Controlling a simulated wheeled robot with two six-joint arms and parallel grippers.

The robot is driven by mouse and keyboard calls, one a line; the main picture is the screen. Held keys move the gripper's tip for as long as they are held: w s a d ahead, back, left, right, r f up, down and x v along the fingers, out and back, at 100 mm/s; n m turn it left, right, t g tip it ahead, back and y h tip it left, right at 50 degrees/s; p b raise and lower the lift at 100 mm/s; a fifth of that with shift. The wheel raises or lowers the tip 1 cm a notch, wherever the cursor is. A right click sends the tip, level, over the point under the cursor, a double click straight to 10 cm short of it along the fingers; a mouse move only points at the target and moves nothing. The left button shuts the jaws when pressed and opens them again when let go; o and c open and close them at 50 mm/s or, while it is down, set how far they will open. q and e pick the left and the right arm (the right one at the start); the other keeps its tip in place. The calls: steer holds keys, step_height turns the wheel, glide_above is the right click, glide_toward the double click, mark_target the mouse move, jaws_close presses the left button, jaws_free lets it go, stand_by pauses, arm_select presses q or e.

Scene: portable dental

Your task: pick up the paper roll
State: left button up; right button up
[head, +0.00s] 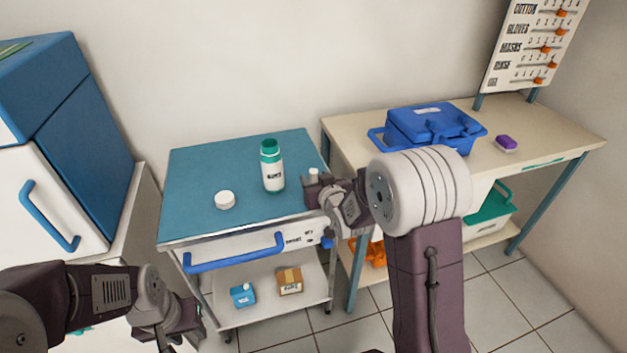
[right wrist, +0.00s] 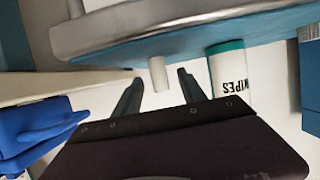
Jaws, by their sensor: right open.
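A narrow white upright cylinder, which looks like the paper roll (head: 313,174), stands near the right edge of the blue-topped cart. It also shows in the right wrist view (right wrist: 158,75), upside down, between the two fingers of my right gripper (right wrist: 160,85). The fingers are open, with a gap visible on both sides of the roll. In the head view my right gripper (head: 315,190) partly hides the roll's lower part. My left gripper (head: 180,325) is low at the front left, away from the cart top; its fingers are not clear.
A white wipes canister with a green lid (head: 272,168) stands left of the roll and shows in the right wrist view (right wrist: 228,70). A short white round item (head: 225,200) lies farther left. A blue case (head: 430,128) sits on the beige table (head: 545,125) at right.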

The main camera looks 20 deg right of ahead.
mark_target(313, 170)
steer(key=x, duration=0.3)
steer(key=shift+f, duration=0.1)
steer(key=shift+s, duration=0.15)
steer(key=shift+c, duration=1)
jaws_close()
step_height(313, 170, up, 4)
steer(key=shift+r+p, duration=0.15)
steer(key=shift+p, duration=0.7)
steer(key=s+d+r+p, duration=0.1)
steer(key=d+r+p, duration=0.1)
steer(key=d, duration=0.3)
steer(key=s+d+r+p, duration=0.1)
steer(key=d+r+p, duration=0.1)
steer(key=d+r, duration=0.2)
steer(key=shift+d+r, duration=0.4)
steer(key=shift+d, duration=0.85)
steer(key=shift+s, duration=0.1)
